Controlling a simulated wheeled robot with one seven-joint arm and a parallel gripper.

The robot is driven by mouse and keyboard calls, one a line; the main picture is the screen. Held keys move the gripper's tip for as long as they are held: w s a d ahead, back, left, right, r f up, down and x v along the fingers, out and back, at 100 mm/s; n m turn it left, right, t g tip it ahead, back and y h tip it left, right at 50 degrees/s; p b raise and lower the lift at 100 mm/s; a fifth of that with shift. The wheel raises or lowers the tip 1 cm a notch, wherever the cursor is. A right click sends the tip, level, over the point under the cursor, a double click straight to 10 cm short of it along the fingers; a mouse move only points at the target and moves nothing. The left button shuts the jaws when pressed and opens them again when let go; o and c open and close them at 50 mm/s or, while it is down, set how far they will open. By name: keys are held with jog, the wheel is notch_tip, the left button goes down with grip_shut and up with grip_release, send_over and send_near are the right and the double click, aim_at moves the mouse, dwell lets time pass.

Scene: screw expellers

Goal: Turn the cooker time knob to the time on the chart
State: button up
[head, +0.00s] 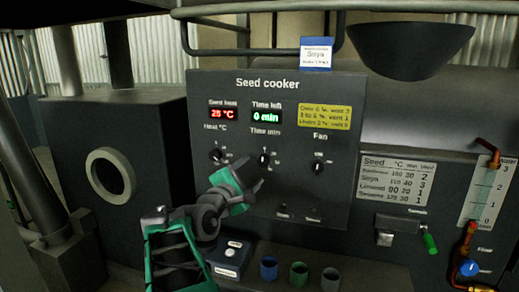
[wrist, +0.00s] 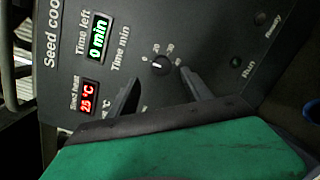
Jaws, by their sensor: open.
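The time knob (head: 263,159) is a small dark knob on the seed cooker panel (head: 230,92), under the label "Time min". In the wrist view the time knob (wrist: 160,65) has marks for 0, 20, 30 and 40 around it; its exact pointer angle is too small to tell. The green time display (head: 266,117) reads 0 min. The chart (head: 392,180) at right lists seeds with °C, min and bleed; its Soya row seems to read 110, 40, 3. A card (head: 316,54) above the panel says Soya.
The heat knob (head: 215,156) and fan knob (head: 318,167) flank the time knob. The red heat display (head: 223,114) reads 25 °C. A yellow note (head: 325,116) is above the fan knob. Several cups, including a blue one (head: 268,268), stand below. A green-handled lever (head: 429,242) sits right.

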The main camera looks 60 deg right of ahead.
aim_at(262, 162)
jog(key=d, duration=0.3)
jog(key=d+p, duration=0.1)
jog(key=d, duration=0.3)
jog(key=shift+w+f, duration=0.15)
jog(key=shift+w, duration=0.05)
grip_shut()
